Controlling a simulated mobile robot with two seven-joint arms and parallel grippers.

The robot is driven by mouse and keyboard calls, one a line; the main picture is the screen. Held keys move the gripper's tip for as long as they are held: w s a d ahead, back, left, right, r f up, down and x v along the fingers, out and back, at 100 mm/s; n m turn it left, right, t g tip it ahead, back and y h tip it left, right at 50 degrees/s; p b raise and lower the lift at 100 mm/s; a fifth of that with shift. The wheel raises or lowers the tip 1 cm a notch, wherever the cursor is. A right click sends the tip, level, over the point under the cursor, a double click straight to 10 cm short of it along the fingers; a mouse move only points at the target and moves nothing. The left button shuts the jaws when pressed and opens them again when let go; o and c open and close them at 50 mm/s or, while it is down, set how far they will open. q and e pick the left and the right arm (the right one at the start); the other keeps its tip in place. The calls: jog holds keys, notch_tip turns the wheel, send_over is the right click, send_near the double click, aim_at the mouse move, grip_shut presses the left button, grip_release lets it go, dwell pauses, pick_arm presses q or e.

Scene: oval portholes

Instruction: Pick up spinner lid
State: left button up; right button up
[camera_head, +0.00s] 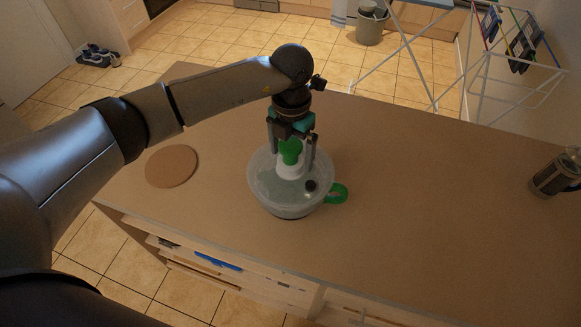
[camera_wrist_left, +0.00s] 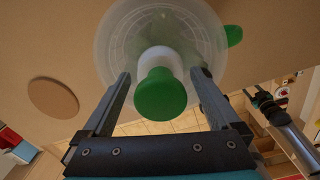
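The spinner lid (camera_head: 262,182) is a translucent, round lid with a white hub and a green knob (camera_head: 290,152). It sits on the salad spinner bowl (camera_head: 285,211), which has a green handle (camera_head: 336,193) at its right. My left gripper (camera_head: 292,164) points down over the lid's centre, with its fingers on either side of the knob. In the left wrist view the lid (camera_wrist_left: 117,35) fills the top middle. There the open fingers (camera_wrist_left: 160,78) flank the green knob (camera_wrist_left: 160,95) with a gap on both sides.
A round brown board (camera_head: 172,166) lies on the brown table (camera_head: 420,220), left of the spinner. A French press (camera_head: 553,178) stands at the table's far right. The table between spinner and press is clear. A drying rack (camera_head: 480,75) stands behind the table.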

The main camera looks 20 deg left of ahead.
pick_arm(q)
grip_shut()
dwell(0.6)
jog(key=shift+r, duration=0.1)
